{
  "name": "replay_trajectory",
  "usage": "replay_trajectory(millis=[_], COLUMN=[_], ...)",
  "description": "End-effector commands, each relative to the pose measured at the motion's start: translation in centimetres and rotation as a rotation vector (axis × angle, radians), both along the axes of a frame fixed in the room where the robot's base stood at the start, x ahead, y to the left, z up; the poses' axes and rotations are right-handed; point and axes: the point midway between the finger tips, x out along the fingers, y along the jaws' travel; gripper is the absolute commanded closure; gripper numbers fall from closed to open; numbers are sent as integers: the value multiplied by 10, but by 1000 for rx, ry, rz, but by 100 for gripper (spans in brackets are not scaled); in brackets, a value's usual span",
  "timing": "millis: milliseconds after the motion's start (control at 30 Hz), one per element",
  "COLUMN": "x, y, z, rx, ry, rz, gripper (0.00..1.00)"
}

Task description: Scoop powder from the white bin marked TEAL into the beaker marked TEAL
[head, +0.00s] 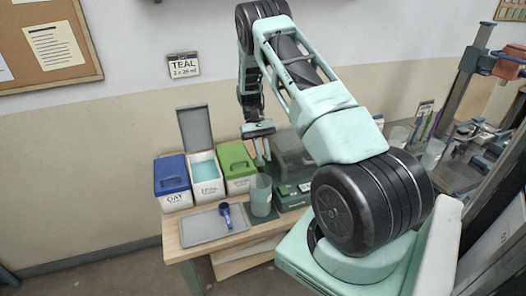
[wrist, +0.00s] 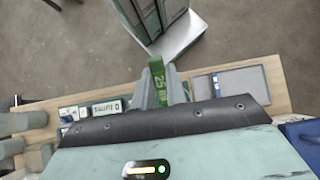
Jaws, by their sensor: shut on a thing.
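The white bin marked TEAL (head: 207,187) stands open with its grey lid raised, teal powder (head: 203,168) inside. A clear beaker (head: 260,197) stands to its right at the front; I cannot read a mark on it, nor tell its contents. My gripper (head: 262,160) points down above and behind the beaker. In the wrist view my gripper (wrist: 162,88) is shut on a green scoop (wrist: 157,75) whose handle reads 25. The scoop's bowl is hidden, so I cannot tell whether it holds powder.
A blue lidded bin (head: 172,180) and a green lidded bin (head: 237,165) flank the white bin. A blue scoop (head: 227,213) lies on a grey tray (head: 203,228) at the front. A green device with a display (head: 292,195) is right of the beaker. A wall sign (head: 184,66) reads TEAL.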

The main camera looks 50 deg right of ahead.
Motion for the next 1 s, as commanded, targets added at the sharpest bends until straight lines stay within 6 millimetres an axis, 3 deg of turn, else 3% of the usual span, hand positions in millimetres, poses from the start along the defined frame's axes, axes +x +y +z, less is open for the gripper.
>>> replay_trajectory(millis=[533, 1000], x=[-1, 0], y=[1, 0], z=[20, 30], rx=[-285, -397], ry=[-468, -648], rz=[0, 0], gripper=[100, 100])
